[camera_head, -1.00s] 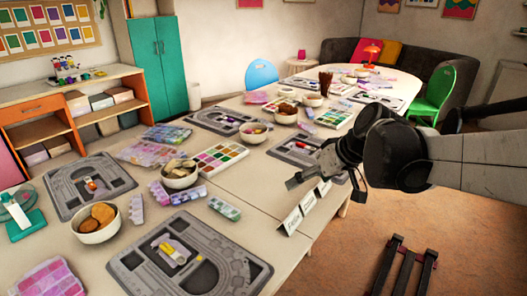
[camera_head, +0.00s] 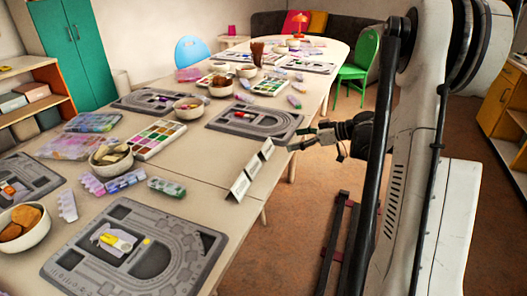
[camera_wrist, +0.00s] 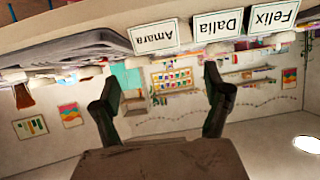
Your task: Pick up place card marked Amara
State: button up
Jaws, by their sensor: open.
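The place card marked Amara (camera_wrist: 153,37) is a white standing card in the wrist view, at the left of a row of three. Beside it are the Dalia card (camera_wrist: 219,25) and the Felix card (camera_wrist: 274,15). In the head view the lettering is too small to read; by position the farthest card (camera_head: 267,149) seems to be Amara. My gripper (camera_head: 305,139) is off the table's right edge, close to that farthest card and apart from it. In the wrist view my gripper (camera_wrist: 161,73) has its fingers apart, with nothing between them.
The cards stand along the right edge of the long table (camera_head: 200,172). A grey bead board (camera_head: 255,120) lies beyond them, and another (camera_head: 135,248) lies nearer. Bowls and bead boxes stand farther left. A green chair (camera_head: 358,62) stands at the far right.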

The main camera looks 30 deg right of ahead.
jog(key=d, duration=0.1)
jog(key=b, duration=0.2)
send_near(266, 144)
jog(key=x, duration=0.2)
jog(key=f+x, duration=0.1)
jog(key=x, duration=0.2)
jog(key=shift+s+d, duration=0.1)
jog(key=shift+d, duration=0.15)
jog(key=shift+a+r+b+x, duration=0.15)
jog(key=shift+b+x, duration=0.1)
jog(key=shift+x, duration=0.7)
jog(key=shift+r+b+x, duration=0.15)
jog(key=shift+b+x, duration=0.15)
jog(key=shift+x, duration=0.7)
jog(key=shift+a+r+b+x, duration=0.15)
jog(key=shift+b+x, duration=0.1)
jog(key=shift+x, duration=0.7)
jog(key=c, duration=0.5)
